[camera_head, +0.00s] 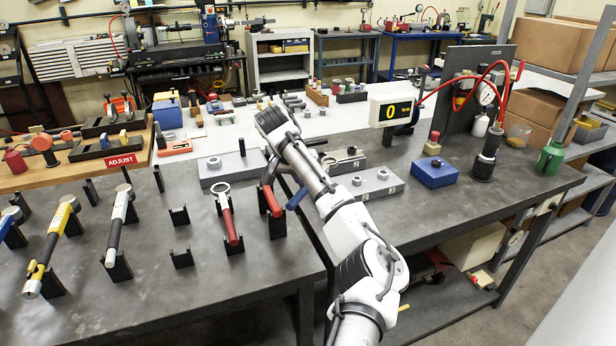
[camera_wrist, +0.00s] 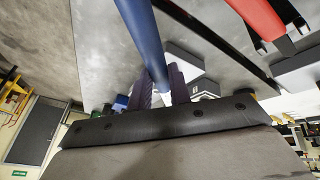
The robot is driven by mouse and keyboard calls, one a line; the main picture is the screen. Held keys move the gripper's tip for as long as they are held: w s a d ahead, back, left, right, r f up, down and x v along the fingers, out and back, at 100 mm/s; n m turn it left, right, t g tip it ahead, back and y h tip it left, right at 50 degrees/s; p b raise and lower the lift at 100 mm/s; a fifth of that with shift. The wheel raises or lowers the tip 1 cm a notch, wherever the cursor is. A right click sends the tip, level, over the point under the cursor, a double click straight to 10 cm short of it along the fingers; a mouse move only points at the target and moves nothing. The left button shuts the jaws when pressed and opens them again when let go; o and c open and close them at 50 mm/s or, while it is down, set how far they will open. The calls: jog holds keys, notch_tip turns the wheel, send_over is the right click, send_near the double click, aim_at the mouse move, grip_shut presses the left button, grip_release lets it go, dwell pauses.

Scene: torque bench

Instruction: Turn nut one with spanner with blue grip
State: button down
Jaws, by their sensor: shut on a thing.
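The spanner with blue grip shows as a blue bar (camera_wrist: 146,38) in the wrist view, running down between my gripper's fingers (camera_wrist: 160,88). My gripper is shut on it. In the head view only a short piece of the blue grip (camera_head: 297,199) shows beside my arm; the spanner's head is hidden. My gripper is hidden behind my arm in the head view. I cannot read which is nut one.
A red-handled spanner (camera_head: 230,222) and another red-gripped tool (camera_head: 270,203) rest on stands near my arm. Empty stands (camera_head: 181,259) are to their left, then torque wrenches (camera_head: 118,222). A display reading 0 (camera_head: 391,111) and a blue box (camera_head: 433,173) stand to the right.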

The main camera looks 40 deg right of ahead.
jog(key=shift+f, duration=1.35)
jog(key=shift+r, duration=1.15)
jog(key=shift+a, duration=0.1)
